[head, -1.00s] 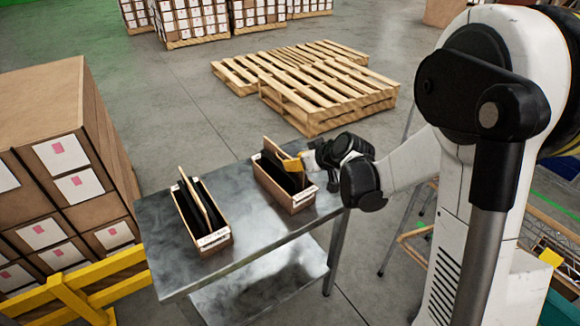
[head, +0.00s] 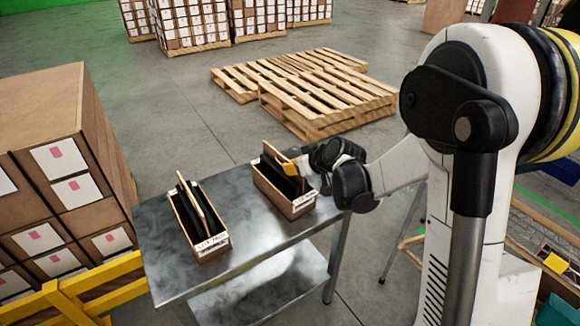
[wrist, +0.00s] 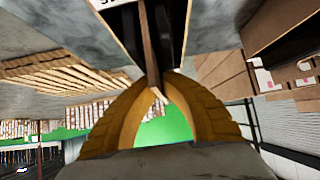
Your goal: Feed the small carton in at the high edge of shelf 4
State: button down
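My gripper (head: 290,168) is at the right one of two long narrow open boxes on a metal table in the head view. Its yellow fingers meet at a thin brown upright board in the wrist view (wrist: 153,80), apparently shut on it. The board stands in the right box (head: 290,207), beside black panels. The left box (head: 213,250) holds a similar leaning brown board (head: 195,207) and black panels. Each box has a white label on its near end, too small to read. I cannot make out a small carton or a shelf marked 4.
The metal table (head: 170,262) has bare room between and in front of the boxes. Wooden pallets (head: 320,95) lie on the floor behind. More carton stacks stand at the far back.

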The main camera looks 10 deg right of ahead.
notch_tip(320, 180, up, 8)
jog(key=p, duration=0.6)
jog(key=shift+r, duration=0.1)
jog(key=shift+d, duration=0.1)
